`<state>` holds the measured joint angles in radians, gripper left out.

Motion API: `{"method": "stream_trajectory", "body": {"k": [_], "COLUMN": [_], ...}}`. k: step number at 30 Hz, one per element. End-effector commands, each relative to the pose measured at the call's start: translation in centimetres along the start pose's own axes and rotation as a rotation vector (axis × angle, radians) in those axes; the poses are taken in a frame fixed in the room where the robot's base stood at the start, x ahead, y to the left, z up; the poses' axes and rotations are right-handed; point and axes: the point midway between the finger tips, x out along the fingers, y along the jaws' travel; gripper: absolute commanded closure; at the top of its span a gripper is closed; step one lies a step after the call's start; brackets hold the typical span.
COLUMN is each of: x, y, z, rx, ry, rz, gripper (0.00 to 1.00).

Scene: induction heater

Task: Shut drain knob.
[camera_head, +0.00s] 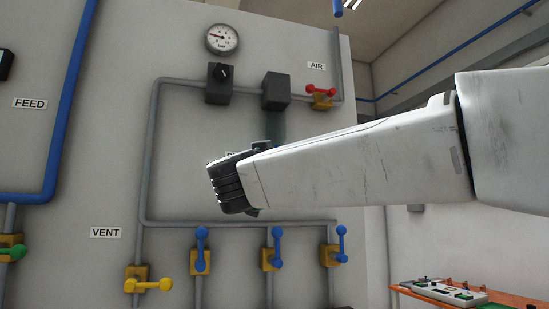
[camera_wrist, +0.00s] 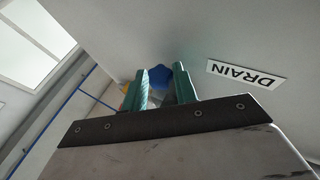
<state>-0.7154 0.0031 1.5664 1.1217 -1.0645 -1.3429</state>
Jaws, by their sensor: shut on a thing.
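In the wrist view, my gripper (camera_wrist: 161,76) has its two green fingers at a blue knob (camera_wrist: 160,72) beside the DRAIN label (camera_wrist: 245,74). The fingers are shut on this knob, one on each side of it. A bit of yellow valve body (camera_wrist: 125,88) shows left of the fingers. How far the knob is turned is hard to tell, as the fingers hide much of it. In the head view, my arm crosses in front of the panel and hides the drain knob; my fingers cannot be made out there.
The panel carries grey pipes, a pressure gauge (camera_head: 221,38), a red AIR handle (camera_head: 320,91), a yellow VENT handle (camera_head: 150,285) and blue handles (camera_head: 201,247) below my wrist. An orange bench (camera_head: 517,300) stands at the lower right.

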Motion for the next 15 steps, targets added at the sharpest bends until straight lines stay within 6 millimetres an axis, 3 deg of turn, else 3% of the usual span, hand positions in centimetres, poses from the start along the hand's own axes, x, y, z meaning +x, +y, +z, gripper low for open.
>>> {"method": "stream_trajectory", "body": {"k": [15], "x": [0.02], "y": [-0.13], "z": [-0.20], "rx": [-0.032], "ry": [0.004], "rz": [0.078], "gripper": [0.94]}}
